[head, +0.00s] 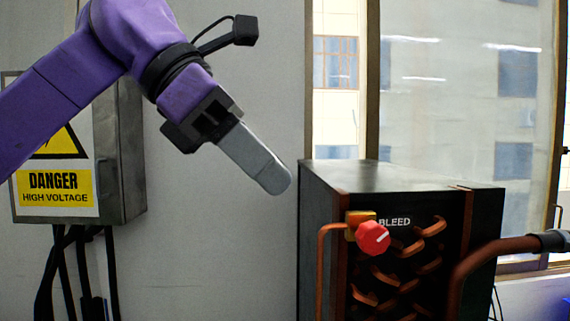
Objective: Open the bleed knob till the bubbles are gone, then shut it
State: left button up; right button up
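The bleed knob (372,238) is red with a white pointer line, which slants up to the right. It sits on a brass fitting (356,219) on the front of a black cooler box (400,180), beside the white word BLEED. My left gripper (270,178) is up and to the left of the knob, apart from it, pointing down to the right. Its grey fingers overlap in this view, so I cannot tell whether they are open or shut. No bubbles are visible. My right gripper is not in view.
A grey electrical box (118,150) with a yellow DANGER sign (55,188) hangs on the left wall, with black cables below. Copper loops (430,228) cover the cooler's front. A copper pipe (490,252) joins a dark hose at right. Windows stand behind.

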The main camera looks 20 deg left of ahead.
pick_arm(q)
jog(key=shift+a+r, duration=0.1)
jog(key=shift+a, duration=0.15)
dwell(0.3)
jog(key=p+v, duration=0.2)
jog(key=v, duration=0.8)
jog(key=shift+a+r+p, duration=0.2)
jog(key=shift+r+p, duration=0.05)
jog(key=shift+p, duration=0.1)
